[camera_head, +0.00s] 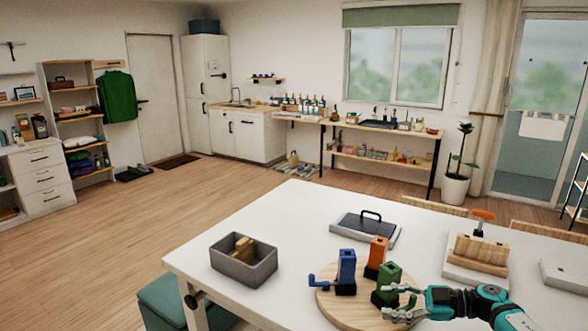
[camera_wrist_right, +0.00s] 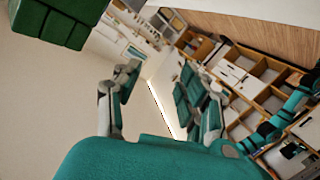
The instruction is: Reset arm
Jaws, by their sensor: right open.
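My right gripper (camera_head: 386,302) is open at the right side of a round wooden board (camera_head: 345,313) on the white table, with its fingers close around or beside a green block-like piece (camera_head: 389,278); contact cannot be told. In the right wrist view, the open fingers (camera_wrist_right: 160,95) have nothing between them, and the green piece (camera_wrist_right: 62,18) shows at the upper left corner, outside them. A blue piece with a side handle (camera_head: 346,270) and an orange piece (camera_head: 376,255) stand upright on the board. My left gripper does not show.
A grey bin (camera_head: 243,265) with wooden pieces stands at the table's left. A dark flat plate with a handle (camera_head: 366,229) lies behind the board. A wooden block with an orange-topped tool (camera_head: 480,247) stands at the right. The table's front left area (camera_head: 215,292) is bare.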

